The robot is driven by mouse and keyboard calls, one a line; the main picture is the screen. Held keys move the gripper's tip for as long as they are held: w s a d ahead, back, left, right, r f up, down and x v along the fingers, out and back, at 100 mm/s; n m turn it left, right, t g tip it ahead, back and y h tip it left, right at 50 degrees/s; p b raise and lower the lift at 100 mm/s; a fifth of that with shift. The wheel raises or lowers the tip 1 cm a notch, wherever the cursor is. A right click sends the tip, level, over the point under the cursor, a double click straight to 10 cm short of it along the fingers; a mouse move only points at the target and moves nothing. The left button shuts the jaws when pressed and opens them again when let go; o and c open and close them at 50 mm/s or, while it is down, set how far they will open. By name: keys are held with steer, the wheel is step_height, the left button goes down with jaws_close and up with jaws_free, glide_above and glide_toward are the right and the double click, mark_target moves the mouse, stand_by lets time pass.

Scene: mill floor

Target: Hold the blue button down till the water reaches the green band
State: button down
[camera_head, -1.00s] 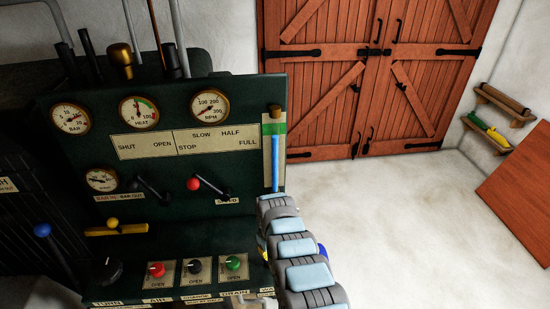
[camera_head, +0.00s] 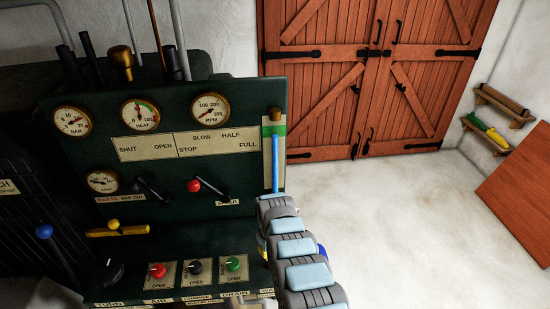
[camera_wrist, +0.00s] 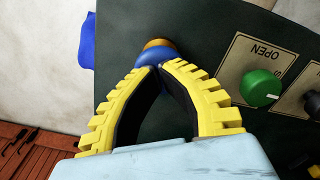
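The blue button (camera_wrist: 148,57), with a brass-coloured part beyond it, shows on the dark panel in the wrist view. My gripper (camera_wrist: 160,68) has its two yellow fingers closed to a point, and their tips appear to touch the button. How far the button is pressed I cannot tell. In the head view my arm hides the button and most of the gripper. The sight glass (camera_head: 267,165) stands at the panel's right edge. Its blue water column (camera_head: 275,165) rises to about the lower edge of the green band (camera_head: 274,131); whether it is inside the band is too small to tell.
A green knob (camera_wrist: 260,87) is right of the fingers in the wrist view. Red (camera_head: 157,270) and black (camera_head: 196,266) knobs sit along the same console. Levers, including a red-tipped one (camera_head: 194,186), stick out above. Open floor (camera_head: 395,220) lies to the right.

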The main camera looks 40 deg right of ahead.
steer(key=shift+r+p, duration=2.7)
steer(key=shift+r, duration=0.15)
steer(key=shift+f, duration=0.1)
